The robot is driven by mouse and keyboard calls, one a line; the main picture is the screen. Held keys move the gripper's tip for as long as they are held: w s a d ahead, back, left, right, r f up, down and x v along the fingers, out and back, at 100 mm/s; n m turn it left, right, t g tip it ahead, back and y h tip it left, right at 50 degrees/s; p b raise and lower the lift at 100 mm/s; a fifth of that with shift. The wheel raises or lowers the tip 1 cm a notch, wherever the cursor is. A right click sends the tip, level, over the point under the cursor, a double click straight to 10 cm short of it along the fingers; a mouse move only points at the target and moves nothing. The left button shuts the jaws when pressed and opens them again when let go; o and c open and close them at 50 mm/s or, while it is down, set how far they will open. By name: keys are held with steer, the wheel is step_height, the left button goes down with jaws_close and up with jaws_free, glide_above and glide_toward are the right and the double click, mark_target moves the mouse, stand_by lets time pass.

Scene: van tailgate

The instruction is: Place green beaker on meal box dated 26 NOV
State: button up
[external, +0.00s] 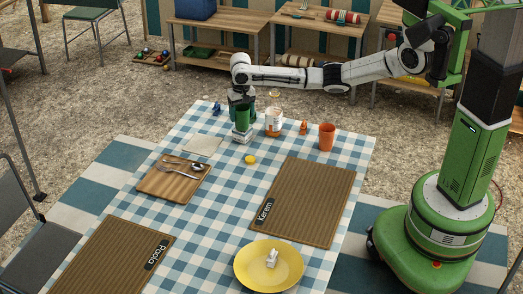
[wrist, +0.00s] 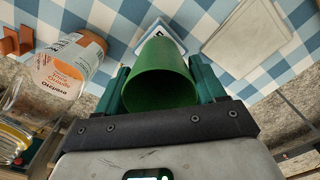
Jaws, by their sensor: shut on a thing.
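My gripper (external: 241,110) is shut on the green beaker (external: 242,118) at the far end of the table. In the wrist view the beaker (wrist: 160,78) sits between the two teal fingers (wrist: 160,90), its open mouth towards the camera. A small white box with a blue edge (external: 242,136) stands directly below the beaker. Part of it shows behind the beaker in the wrist view (wrist: 168,27). I cannot tell whether beaker and box touch. Another small white item (external: 271,258) lies on the yellow plate. No date can be read on either.
A bottle with an orange label (external: 273,118) stands close right of the beaker, with a small orange item (external: 303,127) and an orange cup (external: 327,137) beyond. Checked cloth between is clear.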

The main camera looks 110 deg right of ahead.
steer(key=shift+f, duration=0.25)
steer(key=shift+f, duration=0.15)
steer(key=o, duration=1)
step_height(320, 180, up, 12)
steer(key=shift+r, duration=0.2)
stand_by(0.4)
